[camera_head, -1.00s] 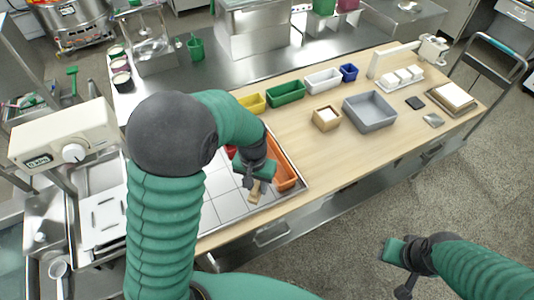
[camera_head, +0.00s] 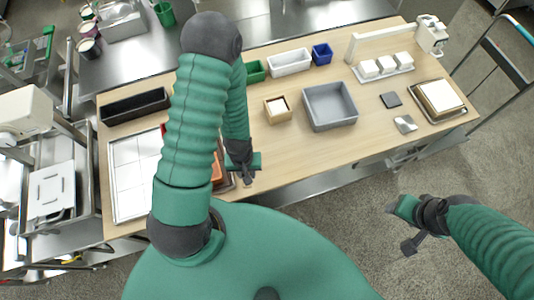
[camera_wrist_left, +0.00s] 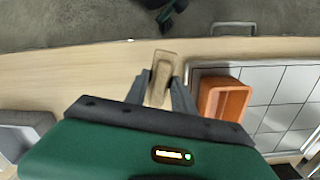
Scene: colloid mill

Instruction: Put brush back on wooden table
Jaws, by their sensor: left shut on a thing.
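My left gripper (camera_head: 247,176) is shut on the brush (camera_wrist_left: 163,72), whose tan wooden body shows between the dark fingers (camera_wrist_left: 161,88) in the left wrist view. In the head view the brush is hardly distinguishable at the gripper. The gripper is over the front part of the wooden table (camera_head: 275,160), close to its front edge. The pale wood also shows in the left wrist view (camera_wrist_left: 80,72). I cannot tell whether the brush touches the table. My right gripper (camera_head: 404,226) is out over the floor, away from the table; its jaw opening is unclear.
A white-tiled tray (camera_head: 130,190) and an orange bin (camera_wrist_left: 222,100) lie beside the left gripper. A small wooden box (camera_head: 278,112), a grey bin (camera_head: 330,108) and a blue bin (camera_head: 322,53) stand farther back. Bare tabletop lies between the gripper and the grey bin.

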